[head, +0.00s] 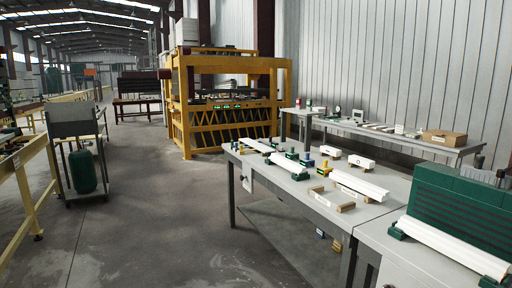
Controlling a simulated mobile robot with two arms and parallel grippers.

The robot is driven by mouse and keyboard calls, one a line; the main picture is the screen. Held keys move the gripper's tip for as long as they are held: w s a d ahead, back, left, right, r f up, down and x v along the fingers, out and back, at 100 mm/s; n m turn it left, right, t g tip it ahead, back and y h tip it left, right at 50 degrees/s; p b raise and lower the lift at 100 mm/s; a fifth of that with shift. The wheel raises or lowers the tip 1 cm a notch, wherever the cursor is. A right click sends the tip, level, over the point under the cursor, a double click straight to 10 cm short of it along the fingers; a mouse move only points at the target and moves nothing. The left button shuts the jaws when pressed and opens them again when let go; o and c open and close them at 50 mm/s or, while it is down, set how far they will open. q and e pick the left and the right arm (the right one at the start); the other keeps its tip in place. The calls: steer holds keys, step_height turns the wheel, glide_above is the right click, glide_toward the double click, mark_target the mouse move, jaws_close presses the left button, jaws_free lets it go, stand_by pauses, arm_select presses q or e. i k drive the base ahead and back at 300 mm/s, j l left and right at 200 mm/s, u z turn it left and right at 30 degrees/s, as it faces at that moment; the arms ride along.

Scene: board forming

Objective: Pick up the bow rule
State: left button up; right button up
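I cannot tell for sure which item is the bow rule at this distance. A grey table (290,212) at right of centre carries long white profiles, one at its left end (289,167) and one nearer its right side (358,185). A small tan piece with a white label (332,200) lies near its front edge. A white block with a dark round mark (361,161) stands behind. Small green, blue and yellow blocks (323,169) sit among them. Neither of my grippers is in view.
A second bench (455,151) along the wall holds a cardboard box (443,137) and small instruments. A green stack (462,210) and a white profile (452,248) are at right. A yellow machine (222,100) and a cart (75,130) stand farther off. The floor (150,220) left of the table is clear.

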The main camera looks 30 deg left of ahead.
mark_target(270, 142)
steer(key=i+j+u, duration=0.35)
steer(key=j, duration=0.2)
steer(key=i+j+u, duration=0.3)
steer(key=i, duration=0.25)
steer(key=i+j+u, duration=0.5)
steer(key=i+u, duration=0.2)
steer(key=i, duration=0.35)
steer(key=i+u, duration=0.35)
steer(key=i, duration=0.15)
steer(key=i+j+z, duration=0.1)
steer(key=i, duration=0.7)
steer(key=i+j+z, duration=0.1)
steer(key=i, duration=0.7)
